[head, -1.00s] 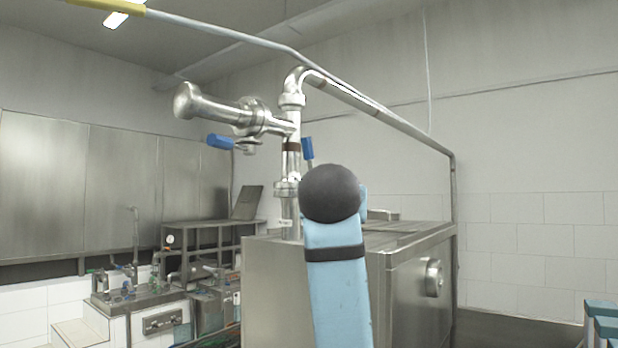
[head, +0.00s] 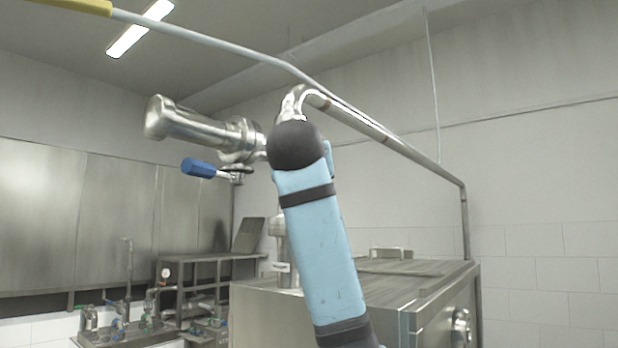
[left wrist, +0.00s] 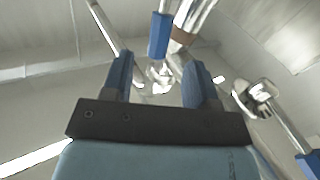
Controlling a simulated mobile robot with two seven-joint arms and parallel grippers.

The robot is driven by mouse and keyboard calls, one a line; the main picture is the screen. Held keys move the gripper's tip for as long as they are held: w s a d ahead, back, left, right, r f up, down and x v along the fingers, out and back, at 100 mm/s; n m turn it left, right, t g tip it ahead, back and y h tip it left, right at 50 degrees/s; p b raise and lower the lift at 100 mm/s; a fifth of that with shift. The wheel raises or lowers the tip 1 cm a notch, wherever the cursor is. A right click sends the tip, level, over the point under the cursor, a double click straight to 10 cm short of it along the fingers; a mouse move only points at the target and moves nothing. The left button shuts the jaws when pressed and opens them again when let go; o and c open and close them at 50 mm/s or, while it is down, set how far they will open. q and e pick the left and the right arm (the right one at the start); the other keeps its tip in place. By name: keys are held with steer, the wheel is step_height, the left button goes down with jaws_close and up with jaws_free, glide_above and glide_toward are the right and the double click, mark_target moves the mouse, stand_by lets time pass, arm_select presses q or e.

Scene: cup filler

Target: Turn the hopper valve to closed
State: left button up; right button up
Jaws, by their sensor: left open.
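A steel pipe assembly (head: 190,125) rises above a steel tank. One blue valve lever (head: 198,168) sticks out to the left under its wide horizontal branch. In the left wrist view, a blue lever (left wrist: 159,36) hangs beside a steel pipe with a brown band, just beyond my fingertips and roughly between them. Another blue lever (left wrist: 308,165) shows at the lower right corner. My left gripper (left wrist: 160,66) is open, with nothing between its blue fingers. In the head view my arm covers most of the vertical pipe and hides the gripper. My right gripper is out of view.
The steel tank (head: 260,310) stands under the pipe, close behind my arm. A long pipe (head: 390,137) runs from the top of the assembly down to the right. A sink unit (head: 130,335) and steel shelf (head: 205,258) stand at lower left. Open space lies to the right.

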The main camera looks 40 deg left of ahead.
arm_select(q)
steer(key=p+x, duration=0.1)
steer(key=x, duration=0.7)
steer(key=shift+f, duration=0.1)
steer(key=shift+c, duration=0.5)
steer(key=shift+s, duration=0.1)
jaws_close()
